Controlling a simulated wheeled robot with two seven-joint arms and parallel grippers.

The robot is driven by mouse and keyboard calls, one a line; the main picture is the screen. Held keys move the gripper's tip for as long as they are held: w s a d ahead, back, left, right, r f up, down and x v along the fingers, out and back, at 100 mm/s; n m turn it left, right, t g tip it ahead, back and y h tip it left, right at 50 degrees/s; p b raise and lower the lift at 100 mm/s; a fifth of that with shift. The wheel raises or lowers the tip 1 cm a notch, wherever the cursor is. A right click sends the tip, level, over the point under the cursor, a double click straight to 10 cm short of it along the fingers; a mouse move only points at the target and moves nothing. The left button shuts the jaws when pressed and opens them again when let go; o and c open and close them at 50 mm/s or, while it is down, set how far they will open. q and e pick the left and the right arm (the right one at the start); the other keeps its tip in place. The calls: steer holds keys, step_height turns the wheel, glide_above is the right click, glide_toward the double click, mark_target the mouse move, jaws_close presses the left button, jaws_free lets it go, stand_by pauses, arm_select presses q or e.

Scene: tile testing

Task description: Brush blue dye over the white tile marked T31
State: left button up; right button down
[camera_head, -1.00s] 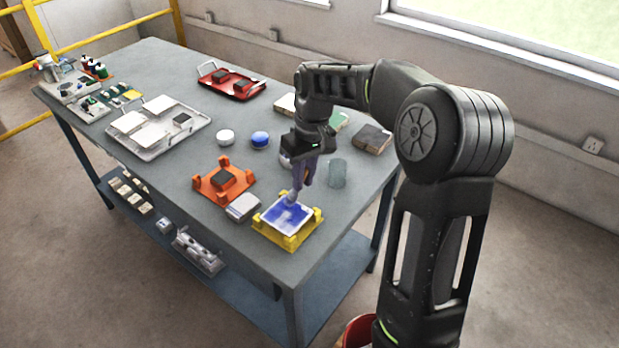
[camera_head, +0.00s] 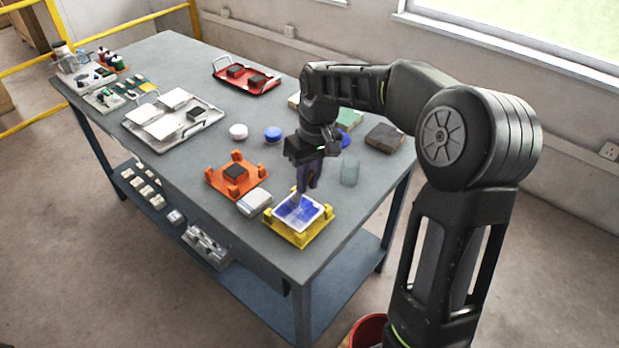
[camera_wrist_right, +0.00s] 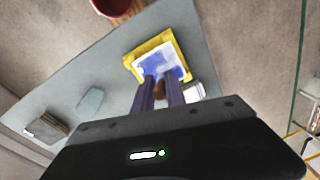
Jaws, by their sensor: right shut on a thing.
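A white tile (camera_head: 306,216) with uneven blue patches lies in a yellow holder (camera_head: 297,240) near the table's front corner. It also shows in the wrist view (camera_wrist_right: 172,66), white still visible between the blue areas; no marking can be read. My right gripper (camera_head: 307,184) is above the back part of the tile, its purplish fingers pointing down. It is shut on a brush, whose brown part (camera_wrist_right: 158,90) shows between the fingers in the wrist view. The brush tip is at or just above the tile; contact cannot be told. My left gripper is not in view.
A clear glass (camera_head: 350,172) stands to the right. Round blue (camera_head: 273,134) and white (camera_head: 238,131) pots stand behind. A tray (camera_head: 152,141) holds white tiles.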

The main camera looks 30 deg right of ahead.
steer(key=shift+s, duration=0.1)
steer(key=shift+s+d+b, duration=0.2)
steer(key=shift+s+b, duration=0.05)
steer(key=shift+s, duration=0.4)
steer(key=shift+s+d+b, duration=0.2)
steer(key=shift+s, duration=0.4)
steer(key=s, duration=0.2)
steer(key=shift+s+d, duration=0.3)
steer(key=shift+d, duration=0.1)
steer(key=shift+w+a, duration=0.2)
steer(key=shift+w, duration=0.45)
steer(key=shift+w+a, duration=0.2)
steer(key=shift+w, duration=0.45)
